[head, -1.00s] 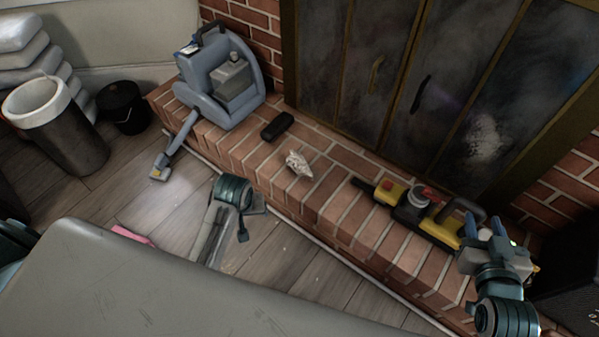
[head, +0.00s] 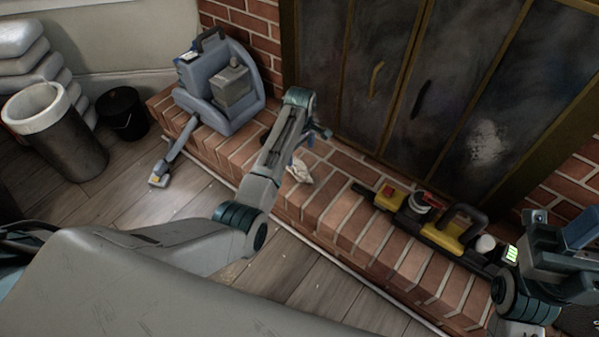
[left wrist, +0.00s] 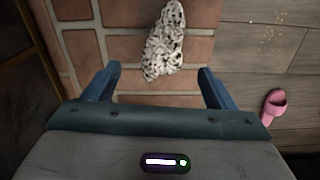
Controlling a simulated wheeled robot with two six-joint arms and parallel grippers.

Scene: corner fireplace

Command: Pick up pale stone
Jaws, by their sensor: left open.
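The pale stone (head: 299,171), whitish with dark specks, lies on the brick hearth (head: 335,212). My left arm partly covers it in the head view. In the left wrist view the stone (left wrist: 163,45) is fully shown, just beyond the gap between my blue fingertips. My left gripper (left wrist: 157,84) is open and empty, with one finger to either side of the stone's near end. In the head view the left gripper (head: 299,152) is mostly behind its own arm, close to the stone. My right gripper (head: 580,232) is at the right edge; its jaws are unclear.
A yellow and black power tool (head: 432,220) lies on the hearth right of the stone. A blue-grey machine (head: 220,88) stands at its left end. Fireplace doors (head: 385,80) rise behind. A pink slipper (left wrist: 273,107) lies on the wooden floor. Bins (head: 60,135) stand at left.

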